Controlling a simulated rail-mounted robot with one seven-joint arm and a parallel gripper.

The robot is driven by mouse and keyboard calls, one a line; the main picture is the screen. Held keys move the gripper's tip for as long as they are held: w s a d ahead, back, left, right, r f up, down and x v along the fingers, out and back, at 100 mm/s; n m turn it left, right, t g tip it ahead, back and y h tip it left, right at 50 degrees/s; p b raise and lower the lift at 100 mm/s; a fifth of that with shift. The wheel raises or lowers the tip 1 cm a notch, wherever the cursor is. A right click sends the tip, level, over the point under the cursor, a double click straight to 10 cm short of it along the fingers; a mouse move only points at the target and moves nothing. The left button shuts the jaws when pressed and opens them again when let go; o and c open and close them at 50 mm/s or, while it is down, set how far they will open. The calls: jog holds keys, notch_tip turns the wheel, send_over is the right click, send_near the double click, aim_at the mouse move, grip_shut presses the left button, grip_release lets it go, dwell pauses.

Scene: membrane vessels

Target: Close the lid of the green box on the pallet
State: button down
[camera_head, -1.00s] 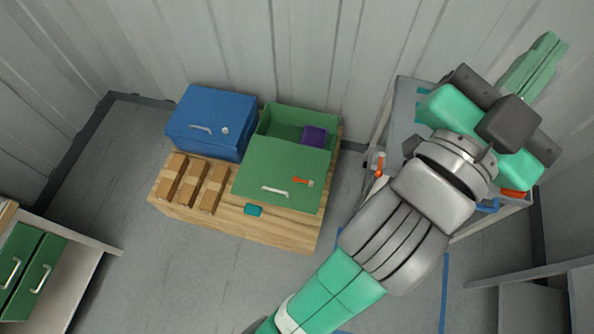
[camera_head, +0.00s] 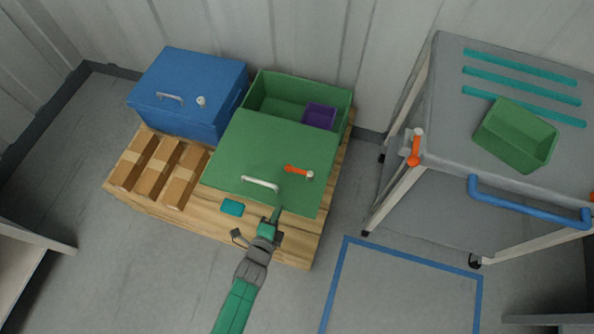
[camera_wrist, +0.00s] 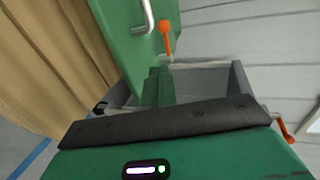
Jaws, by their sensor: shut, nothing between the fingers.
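The green box (camera_head: 345,98) stands at the back right of the wooden pallet (camera_head: 293,247). Its back part is open, and a purple block (camera_head: 320,116) shows inside. The flat green lid (camera_head: 275,150) extends forward from the opening over the pallet's front, with a white handle (camera_head: 260,184) and an orange latch (camera_head: 298,171). My gripper (camera_head: 277,214) is shut and empty at the lid's front edge, right of the handle. In the wrist view my fingers (camera_wrist: 158,88) point at the lid (camera_wrist: 128,45). I cannot tell whether they touch it.
A blue box (camera_head: 190,95) stands left of the green box. Several brown blocks (camera_head: 157,167) and a teal piece (camera_head: 232,207) are on the pallet. A grey cart (camera_head: 455,130) with a green bin (camera_head: 516,135) stands right, with floor between.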

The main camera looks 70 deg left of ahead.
aim_at(291, 185)
jog(key=b+x, duration=0.3)
jog(key=x, duration=0.3)
jog(key=b+x, duration=0.3)
jog(key=x, duration=0.3)
jog(key=shift+w+a+r, duration=0.1)
jog(key=shift+w+a, duration=0.1)
jog(key=shift+a, duration=0.1)
jog(key=shift+w+a+r+b, duration=0.1)
jog(key=shift+w+a+b, duration=0.3)
jog(key=shift+b, duration=0.05)
